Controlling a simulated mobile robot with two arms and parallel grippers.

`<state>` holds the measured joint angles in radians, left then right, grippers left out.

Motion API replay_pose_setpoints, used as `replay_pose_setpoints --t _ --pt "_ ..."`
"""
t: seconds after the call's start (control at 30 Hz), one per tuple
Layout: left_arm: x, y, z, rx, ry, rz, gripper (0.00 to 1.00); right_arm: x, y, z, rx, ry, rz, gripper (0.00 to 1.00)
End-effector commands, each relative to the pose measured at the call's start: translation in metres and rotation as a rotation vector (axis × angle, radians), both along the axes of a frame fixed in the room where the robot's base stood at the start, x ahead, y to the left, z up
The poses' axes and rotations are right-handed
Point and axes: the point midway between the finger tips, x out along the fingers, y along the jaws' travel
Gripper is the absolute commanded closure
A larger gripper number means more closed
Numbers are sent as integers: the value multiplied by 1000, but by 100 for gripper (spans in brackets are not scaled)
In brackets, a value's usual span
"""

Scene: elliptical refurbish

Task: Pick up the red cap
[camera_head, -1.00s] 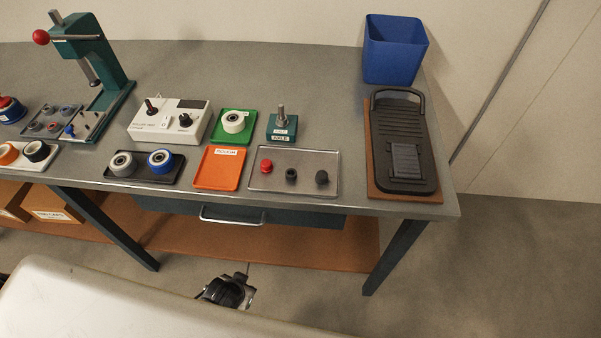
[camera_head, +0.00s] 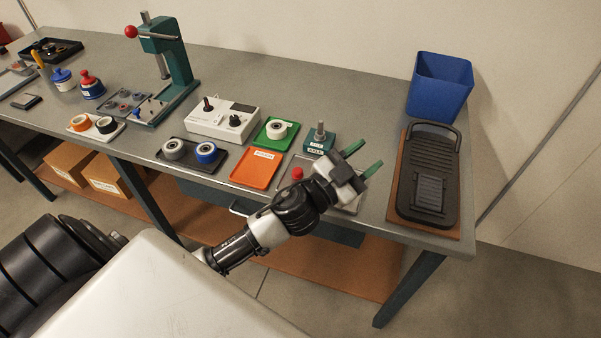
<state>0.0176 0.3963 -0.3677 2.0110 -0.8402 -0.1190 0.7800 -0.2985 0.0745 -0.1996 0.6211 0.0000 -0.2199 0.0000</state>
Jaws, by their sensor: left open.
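The red cap (camera_head: 297,173) stands in the grey metal tray (camera_head: 281,169) near the table's front edge. My left gripper (camera_head: 364,158) is open and empty, with its green-tipped fingers apart. It is above the right part of the tray, to the right of the red cap, and points away toward the back right. My left wrist passes just in front of the cap and covers much of the tray. The two dark caps in that tray are hidden behind my arm. My right gripper is not in view.
An orange tray (camera_head: 256,168) lies left of the metal tray. A green tray with a white roll (camera_head: 277,129) and a teal block with a metal post (camera_head: 319,139) stand behind. A black foot-pedal-like device (camera_head: 428,172) and a blue bin (camera_head: 439,87) are at the right.

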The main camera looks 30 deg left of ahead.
Motion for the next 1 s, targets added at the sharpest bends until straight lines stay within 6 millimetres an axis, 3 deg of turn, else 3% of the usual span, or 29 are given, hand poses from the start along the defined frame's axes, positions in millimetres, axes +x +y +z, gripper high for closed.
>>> replay_pose_setpoints --t 0.07,0.17,0.27,0.37,0.47,0.63,0.8,0.9,1.0 --pt "4 -23 18 87 -106 -176 57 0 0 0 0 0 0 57" --pt "2 -47 23 224 -168 -401 57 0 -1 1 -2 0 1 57" --pt "-1 -61 13 395 -156 -613 57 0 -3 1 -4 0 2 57" --pt "-1 -58 -9 593 -61 -791 57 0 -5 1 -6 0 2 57" --pt "4 -36 -32 805 108 -909 57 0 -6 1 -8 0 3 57" --pt "19 42 -58 1142 539 -938 57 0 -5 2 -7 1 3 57" --pt "27 127 -53 1334 969 -790 57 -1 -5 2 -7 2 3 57" --pt "26 159 -45 1378 1133 -703 57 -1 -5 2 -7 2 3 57" --pt "25 174 -41 1394 1216 -655 57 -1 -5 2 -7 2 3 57"
